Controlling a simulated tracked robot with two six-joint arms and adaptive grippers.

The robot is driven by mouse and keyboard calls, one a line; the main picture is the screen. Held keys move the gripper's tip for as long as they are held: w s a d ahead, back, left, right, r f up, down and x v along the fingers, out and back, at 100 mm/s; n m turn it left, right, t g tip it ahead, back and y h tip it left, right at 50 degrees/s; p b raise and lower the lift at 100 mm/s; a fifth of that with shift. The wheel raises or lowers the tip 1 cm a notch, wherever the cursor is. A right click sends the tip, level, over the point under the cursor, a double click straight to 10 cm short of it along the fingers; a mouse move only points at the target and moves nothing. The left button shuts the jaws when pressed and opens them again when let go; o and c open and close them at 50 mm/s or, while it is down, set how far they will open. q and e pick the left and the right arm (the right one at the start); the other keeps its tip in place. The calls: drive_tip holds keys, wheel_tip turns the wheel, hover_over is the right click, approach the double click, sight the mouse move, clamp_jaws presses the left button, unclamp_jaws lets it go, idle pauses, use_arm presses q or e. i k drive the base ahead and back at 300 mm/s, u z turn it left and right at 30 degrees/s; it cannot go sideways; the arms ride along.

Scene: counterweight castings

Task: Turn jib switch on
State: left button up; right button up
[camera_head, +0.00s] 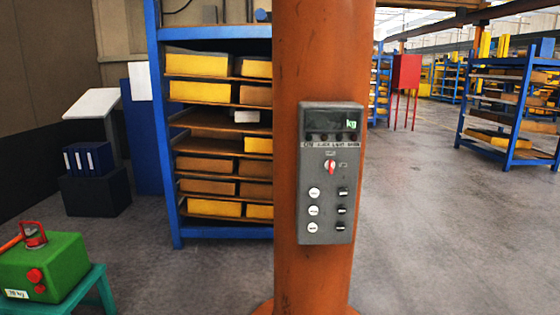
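A grey control box (328,225) is fixed to the front of an orange column (306,60). Near its top is a dark display (330,120) with a green-white "kg" mark at its right. Below it, in the upper middle of the box, is a small red switch knob (330,167) with small labels around it, too small to read. Lower down are several round white buttons (314,194) at left and several black switches (342,210) at right. I cannot tell which of these is the jib switch. Neither of my grippers shows.
A blue rack (160,120) with yellow and brown boxes stands behind the column at left. A green casting (50,262) with a red handle sits on a teal stand (95,282) at lower left. The floor (420,220) right of the column is clear.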

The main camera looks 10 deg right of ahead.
sight(330, 166)
drive_tip(key=u, duration=0.05)
drive_tip(key=i, duration=1)
drive_tip(key=z, duration=0.5)
